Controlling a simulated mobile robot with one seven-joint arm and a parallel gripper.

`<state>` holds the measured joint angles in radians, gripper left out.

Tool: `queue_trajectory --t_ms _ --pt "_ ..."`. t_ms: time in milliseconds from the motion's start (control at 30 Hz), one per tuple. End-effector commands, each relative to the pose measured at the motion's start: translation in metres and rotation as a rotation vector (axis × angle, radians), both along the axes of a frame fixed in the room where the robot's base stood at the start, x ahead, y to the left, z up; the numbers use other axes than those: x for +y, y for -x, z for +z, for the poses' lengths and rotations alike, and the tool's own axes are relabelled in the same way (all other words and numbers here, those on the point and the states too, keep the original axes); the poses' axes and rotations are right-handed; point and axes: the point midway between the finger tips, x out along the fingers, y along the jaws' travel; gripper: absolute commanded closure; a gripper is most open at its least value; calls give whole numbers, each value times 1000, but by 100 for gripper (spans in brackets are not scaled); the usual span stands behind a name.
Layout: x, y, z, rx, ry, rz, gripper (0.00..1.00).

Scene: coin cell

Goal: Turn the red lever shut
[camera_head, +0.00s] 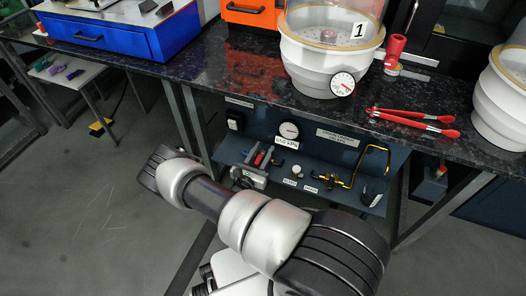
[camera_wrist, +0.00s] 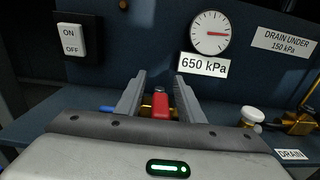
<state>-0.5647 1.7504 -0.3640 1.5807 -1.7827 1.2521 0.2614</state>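The red lever (camera_wrist: 160,104) stands between the two fingers of my gripper (camera_wrist: 161,88) in the wrist view, with a brass fitting partly showing behind it. My gripper is open, and a gap shows on each side of the lever. In the head view the lever (camera_head: 259,159) is a small red spot by my gripper (camera_head: 258,163), under the bench top, in front of a dark blue panel. The lever's lower part and its pivot are hidden by my gripper.
A gauge (camera_wrist: 210,33) above a 650 kPa label and an ON/OFF switch (camera_wrist: 72,40) are on the panel. A blue handle (camera_wrist: 108,109) is left of the fingers. A white knob (camera_wrist: 251,116) and yellow piping (camera_wrist: 297,121) are at the right. The bench top (camera_head: 235,75) overhangs.

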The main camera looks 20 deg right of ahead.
Motion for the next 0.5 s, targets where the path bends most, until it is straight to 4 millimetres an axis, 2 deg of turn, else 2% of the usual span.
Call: queue_trajectory --t_ms 267,367,500 --pt "2 2 0 1 0 1 66" --pt "9 8 0 2 1 3 66" --pt "28 25 1 4 0 5 66"
